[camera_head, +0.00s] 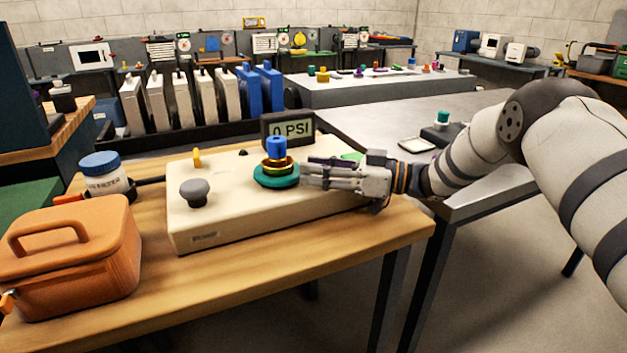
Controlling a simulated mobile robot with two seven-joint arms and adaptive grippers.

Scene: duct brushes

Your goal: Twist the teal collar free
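The teal collar (272,182) is a flat ring around the base of a brass fitting (276,165) with a blue cap (276,146). It sits on top of a cream box (230,219) on the wooden table. My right gripper (302,174) reaches in from the right, level with the collar. Its fingertips are at the collar's right edge; I cannot tell whether they touch it or how far apart they are. The collar's far side is hidden by the fitting. My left gripper is out of view.
A gauge reading "0 PSI" (289,128) stands behind the fitting. A grey knob (194,193) and a yellow lever (197,157) are on the box's left. An orange case (75,263) and a blue-lidded jar (108,180) stand left. The table's front strip is clear.

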